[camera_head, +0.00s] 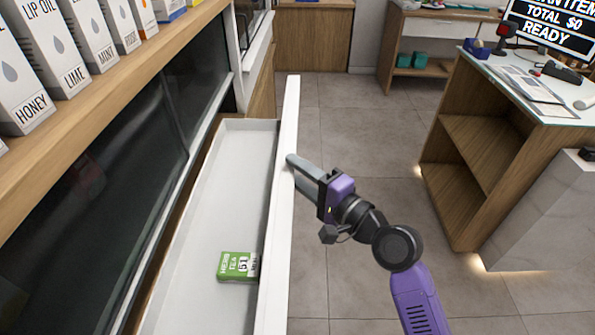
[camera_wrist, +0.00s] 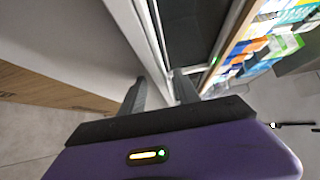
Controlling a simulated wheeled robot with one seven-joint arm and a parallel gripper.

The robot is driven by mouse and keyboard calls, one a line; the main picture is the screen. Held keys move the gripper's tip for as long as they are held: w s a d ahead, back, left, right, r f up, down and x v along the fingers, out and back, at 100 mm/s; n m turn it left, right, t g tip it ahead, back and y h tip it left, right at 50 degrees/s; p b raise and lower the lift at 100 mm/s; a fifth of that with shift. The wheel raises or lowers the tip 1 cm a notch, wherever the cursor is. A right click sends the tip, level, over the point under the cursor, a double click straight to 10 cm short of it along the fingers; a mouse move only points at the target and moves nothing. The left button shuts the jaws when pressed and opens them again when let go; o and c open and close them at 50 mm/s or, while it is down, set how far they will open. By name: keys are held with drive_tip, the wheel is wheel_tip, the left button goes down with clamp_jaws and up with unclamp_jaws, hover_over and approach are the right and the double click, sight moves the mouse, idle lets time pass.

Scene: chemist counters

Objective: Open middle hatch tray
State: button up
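The tray (camera_head: 205,190) is a long, shallow white drawer, pulled out from the counter on the left. Its pale inside is in plain view. Its tall white front panel (camera_head: 278,240) runs from the bottom of the head view toward the back. My gripper (camera_head: 293,168) is at the panel's top edge, with its grey fingers apart and nothing loose between them. In the wrist view the gripper's fingers (camera_wrist: 162,90) appear on either side of the panel's edge (camera_wrist: 142,35). I cannot tell whether they touch it.
A green herb tea box (camera_head: 236,266) lies in the tray beside the panel. A shelf above holds several lip oil boxes (camera_head: 45,45). A checkout counter (camera_head: 480,150) with a screen (camera_head: 550,28) stands at the right. The tiled floor between (camera_head: 370,120) is clear.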

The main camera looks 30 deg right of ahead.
drive_tip(key=s+d+b, duration=0.1)
drive_tip(key=s, duration=0.6)
drive_tip(key=shift+s+d+b, duration=0.15)
drive_tip(key=shift+s+b, duration=0.15)
drive_tip(key=shift+s, duration=0.05)
drive_tip(key=shift+r, duration=0.1)
idle(0.3)
